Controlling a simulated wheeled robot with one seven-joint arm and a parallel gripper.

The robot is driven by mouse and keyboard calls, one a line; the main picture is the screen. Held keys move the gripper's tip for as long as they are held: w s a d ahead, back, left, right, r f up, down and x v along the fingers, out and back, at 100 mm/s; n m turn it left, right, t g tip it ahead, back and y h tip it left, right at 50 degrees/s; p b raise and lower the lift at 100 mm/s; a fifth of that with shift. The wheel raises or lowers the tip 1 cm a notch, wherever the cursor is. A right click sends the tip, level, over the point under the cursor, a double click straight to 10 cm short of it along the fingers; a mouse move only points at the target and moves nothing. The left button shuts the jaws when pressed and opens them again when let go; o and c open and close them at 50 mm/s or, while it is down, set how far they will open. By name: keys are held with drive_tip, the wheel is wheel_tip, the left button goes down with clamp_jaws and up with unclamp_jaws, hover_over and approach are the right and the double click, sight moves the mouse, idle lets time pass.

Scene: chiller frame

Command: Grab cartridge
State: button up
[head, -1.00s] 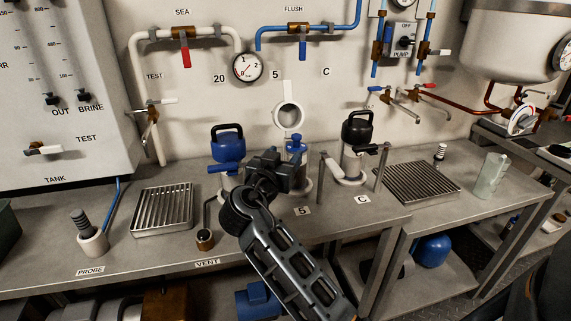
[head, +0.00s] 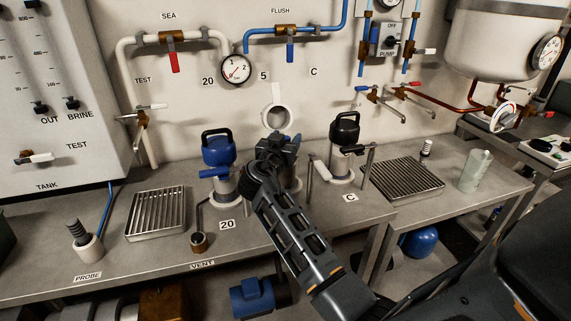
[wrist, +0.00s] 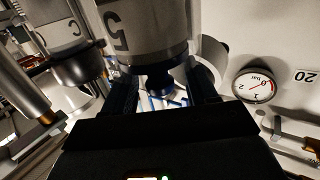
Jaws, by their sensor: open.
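A grey metal canister marked 5 (wrist: 140,30) appears upside down in the wrist view, with a dark blue cap (wrist: 160,80) at its lower end there. My gripper (head: 280,144) is open at this middle canister, with a dark finger on either side of the cap in the wrist view. I cannot tell if the fingers touch it. In the head view my gripper and arm hide most of this canister. A blue-topped canister (head: 218,152) stands left of it by the label 20. A black-topped canister (head: 345,131) stands right by the label C. No separate cartridge can be told apart.
A slatted drain tray (head: 157,214) lies left on the bench and another (head: 407,180) right. A bent pipe with a brass end (head: 199,241) stands near the blue-topped canister. Posts flank the black-topped one. A gauge (head: 236,68) and pipes line the wall.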

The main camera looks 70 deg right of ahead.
drive_tip(key=shift+c, duration=0.2)
clamp_jaws()
idle(0.3)
